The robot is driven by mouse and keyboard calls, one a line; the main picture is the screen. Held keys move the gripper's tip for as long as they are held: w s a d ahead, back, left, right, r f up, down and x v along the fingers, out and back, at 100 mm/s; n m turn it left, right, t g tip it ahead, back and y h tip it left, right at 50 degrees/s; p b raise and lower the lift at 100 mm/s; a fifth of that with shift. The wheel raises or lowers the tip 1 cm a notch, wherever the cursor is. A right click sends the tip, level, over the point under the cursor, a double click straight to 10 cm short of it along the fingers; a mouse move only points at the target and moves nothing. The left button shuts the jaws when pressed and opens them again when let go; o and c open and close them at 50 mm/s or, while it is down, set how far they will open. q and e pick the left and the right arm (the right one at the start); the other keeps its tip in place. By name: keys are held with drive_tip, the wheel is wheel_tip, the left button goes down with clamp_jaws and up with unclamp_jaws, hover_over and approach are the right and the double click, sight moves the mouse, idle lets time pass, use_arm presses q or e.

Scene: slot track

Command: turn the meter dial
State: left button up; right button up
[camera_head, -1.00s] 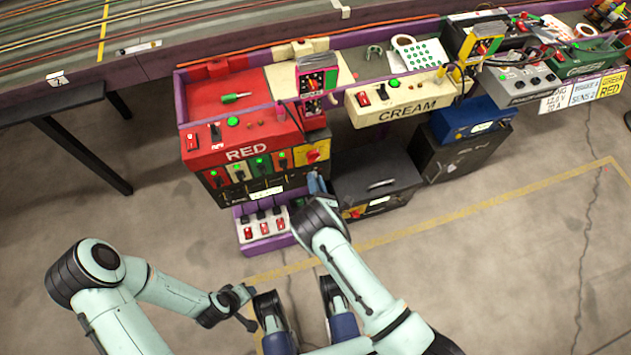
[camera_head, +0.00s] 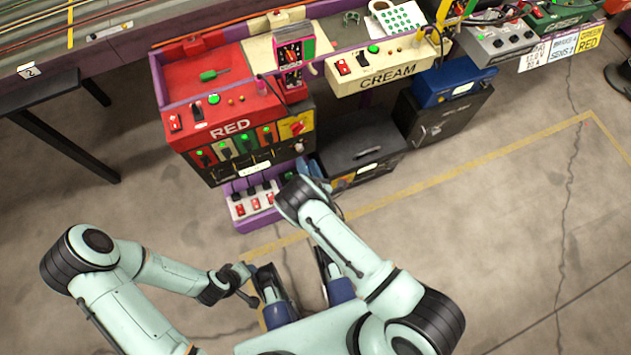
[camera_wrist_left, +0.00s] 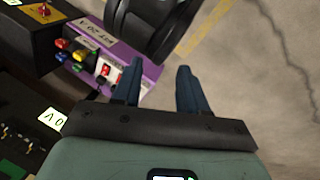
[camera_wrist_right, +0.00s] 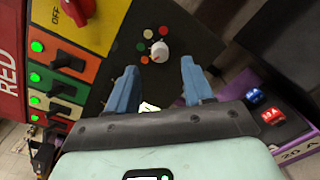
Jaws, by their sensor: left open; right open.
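The meter dial appears to be the white round knob (camera_wrist_right: 160,50) on a black panel with small coloured terminals in the right wrist view. It also shows as a small pale spot (camera_head: 298,147) in the head view. My right gripper (camera_wrist_right: 159,67) is open and empty, with the knob just ahead between its blue fingertips; I see no contact. In the head view my right gripper (camera_head: 308,168) is largely hidden by its wrist. My left gripper (camera_wrist_left: 157,75) is open and empty, with floor showing between its fingers, away from the knob.
A purple socket strip (camera_head: 258,226) lies below the RED station (camera_head: 235,137). A black case (camera_head: 368,135) stands close on the right. The floor in front is open.

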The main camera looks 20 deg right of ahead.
use_arm(q)
drive_tip(key=shift+s+d+r+g+p, duration=0.2)
drive_tip(key=shift+s+d+r+p, duration=0.1)
drive_tip(key=shift+s+r, duration=0.3)
drive_tip(key=shift+s+d+r+g+p, duration=0.2)
drive_tip(key=shift+s+d+r+p, duration=0.15)
drive_tip(key=shift+s, duration=0.3)
use_arm(e)
drive_tip(key=s, duration=0.8)
drive_tip(key=shift+s+r, duration=0.2)
drive_tip(key=shift+s, duration=0.05)
use_arm(q)
drive_tip(key=shift+a, duration=0.1)
